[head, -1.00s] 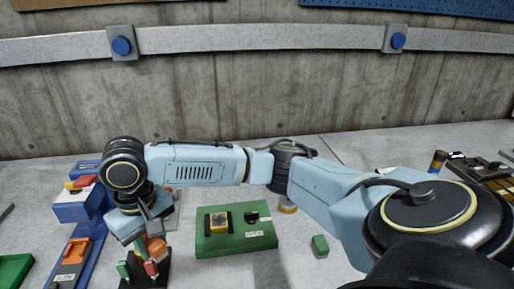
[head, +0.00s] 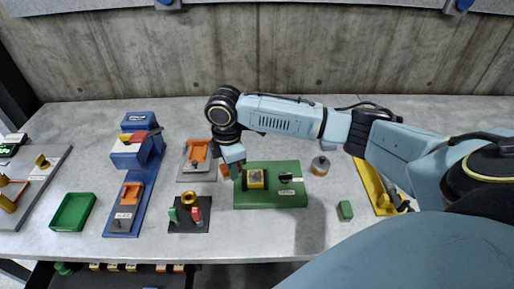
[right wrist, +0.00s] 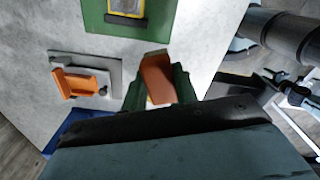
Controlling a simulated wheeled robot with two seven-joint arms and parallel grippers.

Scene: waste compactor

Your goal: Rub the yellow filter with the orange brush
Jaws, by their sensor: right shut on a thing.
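The yellow filter (head: 256,178) sits in a dark holder on the green board (head: 272,200), in the middle of the table. It also shows at the top of the right wrist view (right wrist: 127,7). My right gripper (head: 232,171) is just left of the green board, pointing down. It is shut on the orange brush (right wrist: 157,77), whose block shows between the fingers in the right wrist view. In the head view the brush (head: 224,170) is small and partly hidden by the gripper. Brush and filter look apart. My left gripper is not in view.
A grey plate with an orange clamp (head: 197,151) lies left of the gripper. A black stand (head: 190,226) with red and green pieces is in front. A blue fixture (head: 131,190) and green tray (head: 73,212) lie farther left.

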